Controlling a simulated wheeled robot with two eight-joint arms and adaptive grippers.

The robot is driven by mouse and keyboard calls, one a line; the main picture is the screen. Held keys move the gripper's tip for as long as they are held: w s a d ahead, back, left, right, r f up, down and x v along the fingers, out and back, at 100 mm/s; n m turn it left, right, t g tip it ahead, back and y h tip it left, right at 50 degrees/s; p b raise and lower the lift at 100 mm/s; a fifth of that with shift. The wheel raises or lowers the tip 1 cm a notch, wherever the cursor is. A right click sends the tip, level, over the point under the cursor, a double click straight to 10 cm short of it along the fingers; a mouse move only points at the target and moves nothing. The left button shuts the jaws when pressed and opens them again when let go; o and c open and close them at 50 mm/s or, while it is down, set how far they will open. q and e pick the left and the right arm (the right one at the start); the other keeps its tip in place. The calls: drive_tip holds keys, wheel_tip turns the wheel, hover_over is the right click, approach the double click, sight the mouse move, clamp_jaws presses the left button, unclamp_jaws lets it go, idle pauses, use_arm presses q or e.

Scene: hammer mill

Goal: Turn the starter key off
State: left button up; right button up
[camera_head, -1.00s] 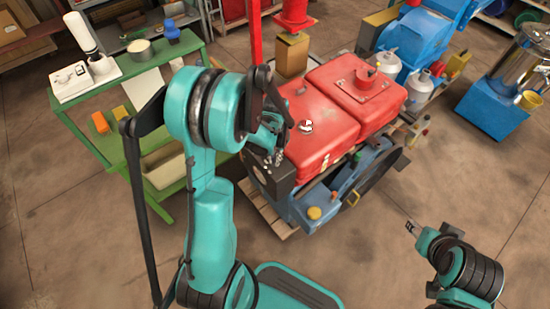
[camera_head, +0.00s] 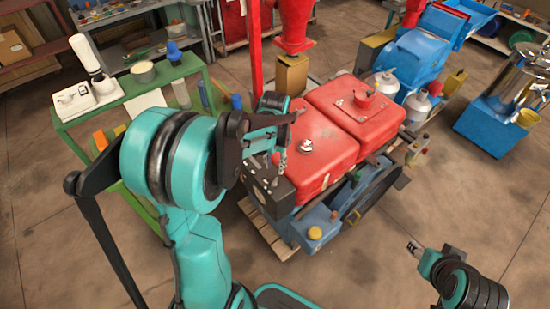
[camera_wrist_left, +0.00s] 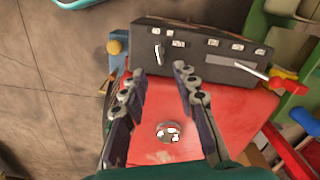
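The black control panel (camera_head: 268,188) sits on the near left end of the red engine. In the left wrist view the panel (camera_wrist_left: 195,55) shows small labelled switches and, toward its left, a thin metal piece that looks like the starter key (camera_wrist_left: 158,53); its exact setting is unclear. My left gripper (camera_wrist_left: 160,72) is open, its two fingers apart with nothing between them. Its tips appear over the panel's near edge, on either side of the key in the picture. In the head view my left gripper (camera_head: 284,142) is above the panel, and the key cannot be made out.
My right gripper (camera_head: 413,247) is low at the right, clear of the engine; its fingers are too small to read. The red engine hood (camera_head: 325,145) lies below my left gripper. A metal lever (camera_wrist_left: 252,68) sticks out at the panel's right. A green cart (camera_head: 135,100) stands left.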

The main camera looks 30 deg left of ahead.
use_arm(q)
drive_tip(key=shift+r, duration=1.75)
drive_tip(key=s+d+r+t, duration=0.6)
drive_tip(key=s+d+t, duration=0.1)
drive_tip(key=s+d, duration=0.3)
drive_tip(key=shift+s+d+r, duration=0.25)
drive_tip(key=shift+s, duration=0.35)
